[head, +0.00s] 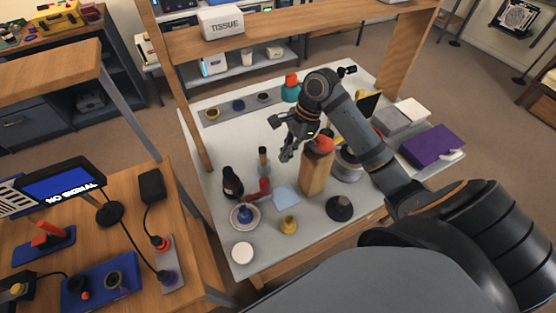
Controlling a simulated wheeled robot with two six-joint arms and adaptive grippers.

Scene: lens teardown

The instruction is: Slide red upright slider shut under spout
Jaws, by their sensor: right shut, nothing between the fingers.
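My right gripper (287,152) is shut and empty above the middle of the white worktable (225,152), just left of a tall wooden block (315,174). A rounded red part (324,144) shows at the top of the block, partly hidden by my right arm. A second red part (262,189), angled in shape, is low on the table beside a dark bottle (232,183). I cannot tell which red part is the slider, and I make out no clear spout. My left gripper is not in view.
A blue-and-white round dish (244,215), a yellow knob (289,225), a dark dome (339,208) and a white disc (242,252) stand along the near side. A light blue cloth (286,197) lies flat. A purple box (432,145) is at the right.

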